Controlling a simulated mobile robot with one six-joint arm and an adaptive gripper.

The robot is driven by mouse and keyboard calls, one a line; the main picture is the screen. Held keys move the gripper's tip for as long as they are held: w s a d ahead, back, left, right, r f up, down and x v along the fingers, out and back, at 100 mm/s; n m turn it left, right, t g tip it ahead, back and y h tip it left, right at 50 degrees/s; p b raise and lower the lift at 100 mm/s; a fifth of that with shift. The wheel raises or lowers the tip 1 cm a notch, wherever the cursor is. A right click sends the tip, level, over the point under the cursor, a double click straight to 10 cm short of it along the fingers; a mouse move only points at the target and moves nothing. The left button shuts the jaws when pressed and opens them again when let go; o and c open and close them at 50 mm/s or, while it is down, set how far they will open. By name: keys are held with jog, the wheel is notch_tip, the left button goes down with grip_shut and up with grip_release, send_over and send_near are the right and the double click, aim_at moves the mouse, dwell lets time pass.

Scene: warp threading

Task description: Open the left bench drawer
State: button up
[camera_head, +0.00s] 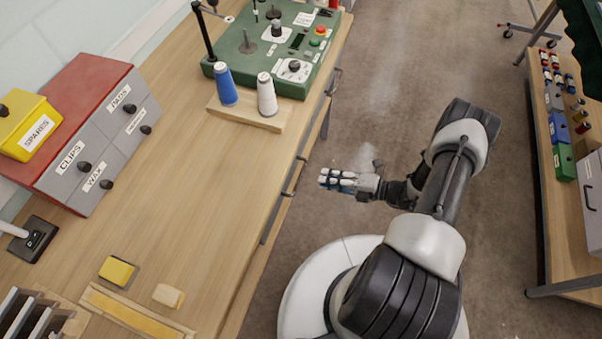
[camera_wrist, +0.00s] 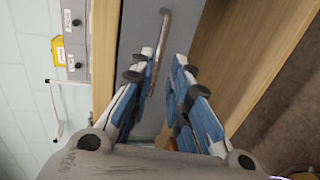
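The wooden workbench (camera_head: 225,190) runs diagonally through the left of the head view, with bar handles along its front edge. One handle (camera_head: 294,178) is just left of my gripper (camera_head: 324,179), with a gap visible between them. In the wrist view, a grey drawer front (camera_wrist: 135,32) with a curved metal handle (camera_wrist: 166,30) lies ahead of the fingers. My gripper (camera_wrist: 163,60) is open, its blue-and-white fingers on either side of the handle's lower part as seen. I cannot tell whether they touch it. The drawer looks shut; I cannot tell which drawer it is.
On the bench are a labelled grey drawer box (camera_head: 110,125), a yellow box (camera_head: 25,125), a green machine (camera_head: 270,45), and blue (camera_head: 225,85) and white (camera_head: 266,95) thread cones. Open floor (camera_head: 390,70) lies between the bench and a shelf (camera_head: 555,200) at right.

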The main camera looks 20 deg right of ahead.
aim_at(301, 173)
jog(key=b+x, duration=0.1)
jog(key=x, duration=0.8)
jog(key=shift+w+a, duration=0.15)
jog(key=shift+a, duration=0.2)
grip_shut()
